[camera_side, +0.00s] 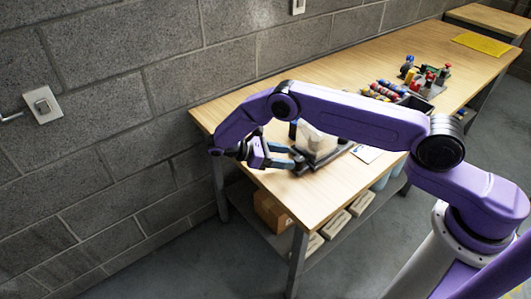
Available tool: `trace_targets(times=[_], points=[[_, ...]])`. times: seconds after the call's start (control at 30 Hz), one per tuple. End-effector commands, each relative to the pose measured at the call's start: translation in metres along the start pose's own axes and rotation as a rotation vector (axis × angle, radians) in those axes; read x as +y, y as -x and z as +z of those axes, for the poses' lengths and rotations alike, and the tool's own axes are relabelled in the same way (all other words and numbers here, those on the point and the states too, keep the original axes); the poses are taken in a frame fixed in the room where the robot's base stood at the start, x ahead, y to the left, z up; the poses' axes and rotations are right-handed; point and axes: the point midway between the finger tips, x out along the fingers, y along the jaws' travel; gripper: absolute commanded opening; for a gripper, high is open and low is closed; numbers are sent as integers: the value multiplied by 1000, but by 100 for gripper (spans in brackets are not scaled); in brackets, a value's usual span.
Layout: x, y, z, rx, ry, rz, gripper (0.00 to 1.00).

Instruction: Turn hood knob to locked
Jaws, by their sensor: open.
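A pale, boxy hood (316,142) sits on a dark base (326,161) near the left end of the wooden table. I cannot make out a separate knob on it at this size. My gripper (293,157) reaches in from the left, low over the table, with its blue fingers apart and pointing right toward the hood's left side. A small dark part lies by the fingertips; I cannot tell what it is or whether they touch it. My purple arm passes in front of the table and hides part of the area behind the hood.
The wooden table (213,117) stands by a grey block wall. Colored cylinders (383,89) and a fixture with colored knobs (428,78) stand farther back. A yellow sheet (482,44) lies at the far end. A cardboard box (271,210) is on the lower shelf.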

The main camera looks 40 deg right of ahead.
Motion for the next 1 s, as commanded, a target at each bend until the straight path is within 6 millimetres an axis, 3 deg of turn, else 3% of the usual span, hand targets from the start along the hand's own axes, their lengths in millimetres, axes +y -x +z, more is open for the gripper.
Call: trace_targets(times=[0.23, 0.5, 1.0], points=[[0, 32, 0, 2, -2, 1, 59], [0, 52, -1, -1, -1, 1, 59], [0, 62, 0, -1, 0, -1, 59]])
